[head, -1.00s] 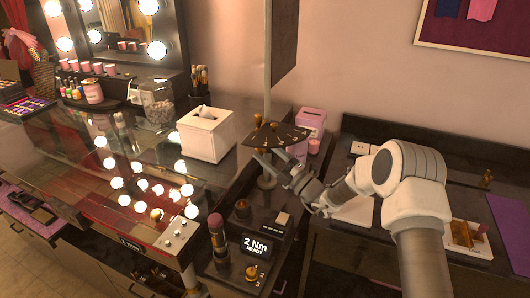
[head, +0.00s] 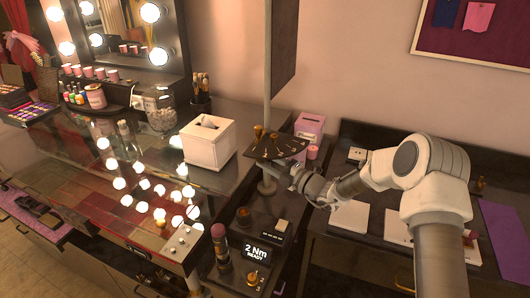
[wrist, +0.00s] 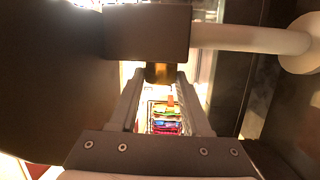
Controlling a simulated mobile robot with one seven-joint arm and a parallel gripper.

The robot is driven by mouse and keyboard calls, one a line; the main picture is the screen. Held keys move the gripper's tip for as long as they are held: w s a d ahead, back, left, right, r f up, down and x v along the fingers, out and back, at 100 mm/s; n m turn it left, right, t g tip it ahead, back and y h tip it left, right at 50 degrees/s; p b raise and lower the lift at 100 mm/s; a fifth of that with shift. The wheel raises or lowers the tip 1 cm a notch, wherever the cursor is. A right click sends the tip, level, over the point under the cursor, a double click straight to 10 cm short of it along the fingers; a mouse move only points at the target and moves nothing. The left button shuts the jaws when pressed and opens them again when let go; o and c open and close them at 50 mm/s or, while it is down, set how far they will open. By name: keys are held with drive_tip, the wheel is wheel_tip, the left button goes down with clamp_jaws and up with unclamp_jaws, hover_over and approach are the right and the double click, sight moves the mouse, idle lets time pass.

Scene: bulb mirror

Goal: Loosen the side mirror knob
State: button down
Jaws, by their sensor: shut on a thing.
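The side mirror is a tall dark panel (head: 284,42) on a pale upright pole (head: 267,95). A dark fan-shaped plate (head: 288,152) with marks and small brass parts sits on the pole. In the wrist view the pole (wrist: 245,38) runs sideways into a dark block (wrist: 148,32), with a brass knob (wrist: 160,73) below it. My gripper (head: 284,170) is just under the plate, beside the pole. Its fingers are shut on the brass knob, which lies between the tips in the wrist view. The knob is hidden in the head view.
A white tissue box (head: 209,143) stands left of the pole, and a pink box (head: 310,126) stands behind. A small display (head: 256,250) reads "2 Nm READY" in front. A dark bench (head: 330,240) with papers lies under my arm.

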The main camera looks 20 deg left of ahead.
drive_tip(key=shift+r+h+p, duration=0.35)
drive_tip(key=shift+h+p, duration=0.05)
drive_tip(key=shift+p, duration=0.25)
drive_tip(key=shift+f, duration=0.25)
drive_tip(key=shift+c, duration=1.8)
unclamp_jaws()
drive_tip(key=r+v, duration=0.1)
drive_tip(key=v, duration=1.6)
drive_tip(key=shift+d, duration=0.2)
